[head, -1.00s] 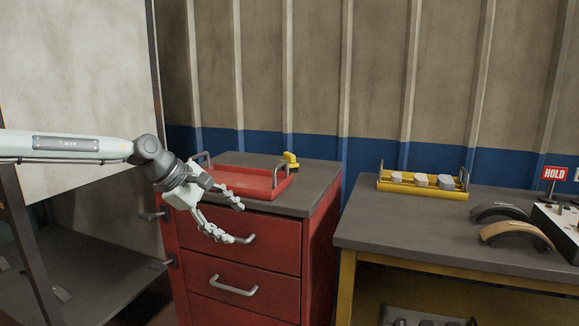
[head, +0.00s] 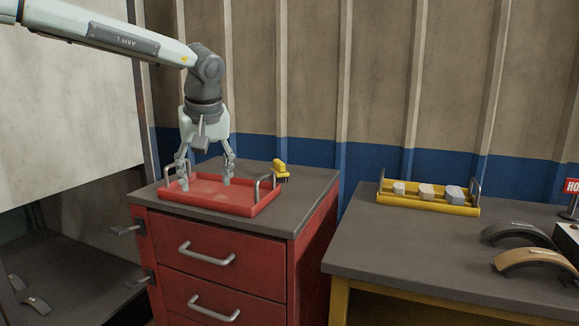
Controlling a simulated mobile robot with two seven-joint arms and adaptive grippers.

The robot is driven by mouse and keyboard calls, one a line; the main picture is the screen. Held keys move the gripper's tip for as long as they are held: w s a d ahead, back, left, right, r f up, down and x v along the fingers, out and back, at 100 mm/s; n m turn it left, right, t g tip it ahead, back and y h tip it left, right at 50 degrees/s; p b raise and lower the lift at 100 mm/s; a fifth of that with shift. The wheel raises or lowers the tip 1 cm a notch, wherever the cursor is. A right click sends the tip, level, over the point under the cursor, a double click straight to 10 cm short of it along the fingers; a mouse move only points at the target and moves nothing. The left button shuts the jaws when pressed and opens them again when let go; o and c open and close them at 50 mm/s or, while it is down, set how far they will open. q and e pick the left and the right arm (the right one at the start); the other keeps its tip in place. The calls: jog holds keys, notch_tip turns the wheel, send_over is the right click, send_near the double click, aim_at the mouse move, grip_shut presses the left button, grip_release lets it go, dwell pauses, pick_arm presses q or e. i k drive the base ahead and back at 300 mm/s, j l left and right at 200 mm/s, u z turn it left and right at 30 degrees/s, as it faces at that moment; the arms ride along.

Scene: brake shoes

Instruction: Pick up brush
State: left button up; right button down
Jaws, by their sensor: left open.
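The brush (head: 281,171) looks like a small yellow block with dark bristles below. It stands on the top of the red drawer cabinet, just behind and right of the red tray. My left gripper (head: 205,184) points down over the red tray (head: 236,208), its two fingers spread and nothing between them. Its fingertips are at or just above the tray floor; I cannot tell if they touch. The brush is to the right of the gripper, apart from it. My right gripper is not in view.
The red tray has a raised metal handle at each end; the right one (head: 264,184) stands between gripper and brush. A grey workbench (head: 400,240) at right holds a yellow tray (head: 428,206) with several blocks, and curved brake shoes (head: 535,260). The cabinet's front top is clear.

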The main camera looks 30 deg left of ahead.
aim_at(281, 176)
jog(key=i, duration=1.1)
